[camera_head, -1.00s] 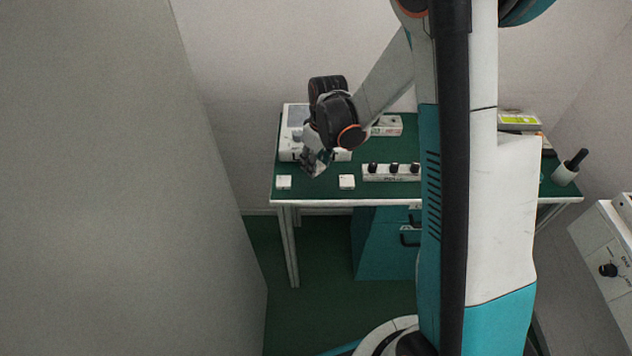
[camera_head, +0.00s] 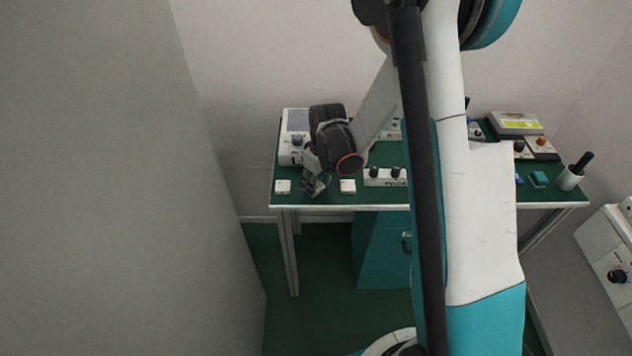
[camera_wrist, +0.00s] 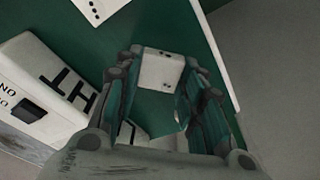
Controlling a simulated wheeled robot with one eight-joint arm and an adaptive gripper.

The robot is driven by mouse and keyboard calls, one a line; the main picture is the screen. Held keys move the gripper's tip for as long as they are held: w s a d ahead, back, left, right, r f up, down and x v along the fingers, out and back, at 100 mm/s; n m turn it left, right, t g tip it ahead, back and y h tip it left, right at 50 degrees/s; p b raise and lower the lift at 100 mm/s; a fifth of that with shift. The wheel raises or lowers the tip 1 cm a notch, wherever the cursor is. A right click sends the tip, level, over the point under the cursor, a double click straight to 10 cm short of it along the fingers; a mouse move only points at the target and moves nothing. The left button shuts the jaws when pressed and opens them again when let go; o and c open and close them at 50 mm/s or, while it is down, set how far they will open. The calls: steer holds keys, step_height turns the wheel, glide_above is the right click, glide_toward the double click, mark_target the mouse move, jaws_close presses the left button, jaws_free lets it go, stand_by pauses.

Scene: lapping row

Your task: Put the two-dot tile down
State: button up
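The two-dot tile, a small white square (camera_wrist: 160,69), sits between my gripper's fingertips in the wrist view. Small dark marks show on its face. My gripper (camera_wrist: 163,62) is shut on it, with a teal-lined finger at each side. In the head view my gripper (camera_head: 315,188) is low over the front left of the green table (camera_head: 328,202), between two other white tiles. One is the left tile (camera_head: 283,187), the other the right tile (camera_head: 348,186). A tile with three dots (camera_wrist: 97,8) shows at the top of the wrist view. Whether the held tile touches the table is unclear.
A white device with a screen (camera_head: 290,150) stands behind my gripper. A white knob box (camera_head: 385,178) is right of the right tile. A lettered white box (camera_wrist: 38,85) is at the wrist view's left. The table's white edge (camera_wrist: 219,55) runs close on the right.

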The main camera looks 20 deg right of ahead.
steer(key=o, duration=0.4)
steer(key=s+r+m+t+p, duration=0.15)
steer(key=s+r, duration=0.35)
steer(key=r, duration=0.8)
steer(key=s+r+m+t+p, duration=0.1)
steer(key=s+r+p, duration=0.3)
steer(key=r, duration=0.9)
steer(key=shift+s+r+m+t+h+b, duration=0.15)
steer(key=shift+s+r+m+t, duration=0.5)
steer(key=shift+s, duration=1.65)
steer(key=shift+s+r+m+t+h+b, duration=0.15)
steer(key=shift+s+r+m+t, duration=0.2)
steer(key=shift+s+r, duration=1.3)
steer(key=shift+s+r+m+t+h+b, duration=0.15)
steer(key=shift+s+m+t, duration=0.35)
steer(key=shift+s, duration=2.4)
